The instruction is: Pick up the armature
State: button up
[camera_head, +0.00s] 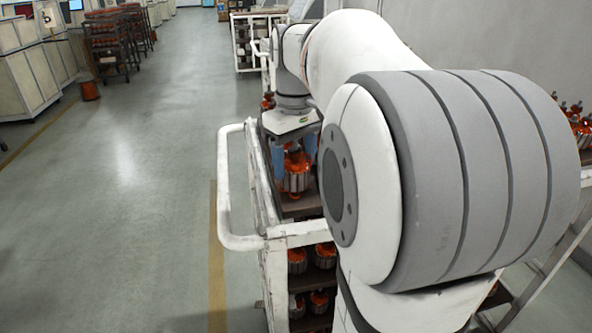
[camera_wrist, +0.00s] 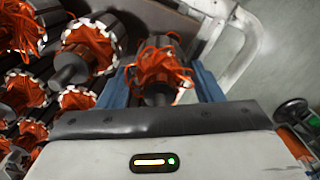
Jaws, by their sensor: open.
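An armature (camera_head: 297,172) with orange windings and a ribbed metal core stands upright on the top shelf of a white cart (camera_head: 277,232). My gripper (camera_head: 296,158) reaches down over it, with a blue finger on either side of the armature. In the wrist view the same armature (camera_wrist: 163,66) shows its orange wires between the blue fingers of my gripper (camera_wrist: 161,88). The jaws are open. I cannot tell whether either finger touches the armature. My own arm hides much of the cart in the head view.
Several other armatures (camera_wrist: 90,44) crowd the left in the wrist view. More armatures (camera_head: 298,258) stand on the cart's lower shelves. The cart's white handle rail (camera_head: 224,190) sticks out on the left. The floor (camera_head: 150,190) left of the cart is clear.

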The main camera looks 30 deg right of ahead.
jog(key=shift+f, duration=0.15)
jog(key=shift+c, duration=0.2)
jog(key=c, duration=1)
notch_tip(320, 180, up, 10)
jog(key=shift+f, duration=0.1)
